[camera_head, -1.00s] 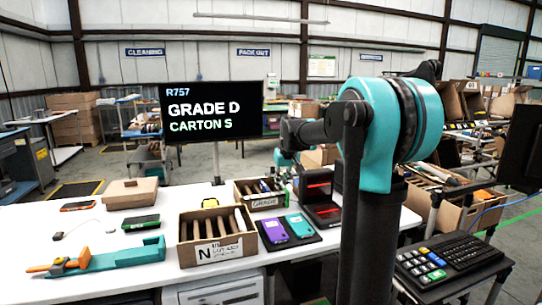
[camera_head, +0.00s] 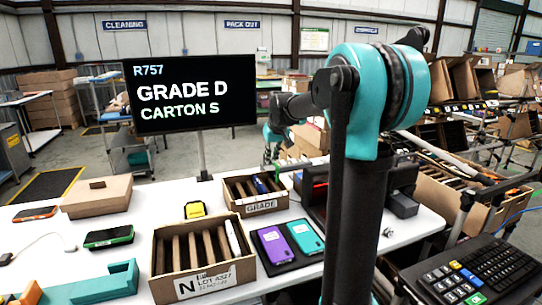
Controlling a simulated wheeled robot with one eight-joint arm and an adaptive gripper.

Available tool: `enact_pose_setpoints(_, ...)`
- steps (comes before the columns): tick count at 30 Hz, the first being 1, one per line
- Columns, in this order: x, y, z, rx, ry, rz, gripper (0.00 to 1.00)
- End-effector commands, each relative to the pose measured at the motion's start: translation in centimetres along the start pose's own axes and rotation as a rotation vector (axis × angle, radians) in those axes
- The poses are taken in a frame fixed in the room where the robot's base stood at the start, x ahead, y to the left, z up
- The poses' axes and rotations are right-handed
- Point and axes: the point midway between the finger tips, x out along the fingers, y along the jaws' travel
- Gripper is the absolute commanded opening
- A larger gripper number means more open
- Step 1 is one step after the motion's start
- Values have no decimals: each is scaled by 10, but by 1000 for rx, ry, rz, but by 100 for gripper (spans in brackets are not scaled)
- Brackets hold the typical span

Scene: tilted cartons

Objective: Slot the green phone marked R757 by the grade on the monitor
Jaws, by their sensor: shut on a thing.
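The monitor (camera_head: 192,94) reads R757, GRADE D, CARTON S. Another green-rimmed phone (camera_head: 108,237) lies dark-screened on the white table at left. The carton labelled N (camera_head: 205,283) stands tilted at the front, with upright dividers and a pale item in its right slot. No carton marked S is readable.
A small box labelled GRADE (camera_head: 262,207) stands behind the N carton. A purple phone (camera_head: 273,243) and a teal phone (camera_head: 303,236) lie on a dark pad. A yellow item (camera_head: 194,210), a brown box (camera_head: 97,195) and an orange-edged phone (camera_head: 35,214) are on the table. A keypad (camera_head: 470,272) is at right.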

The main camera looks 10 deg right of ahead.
Motion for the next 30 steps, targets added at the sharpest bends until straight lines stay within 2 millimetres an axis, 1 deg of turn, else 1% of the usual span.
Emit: enact_pose_setpoints(30, 59, 0, 25, 0, 0, 0, 0)
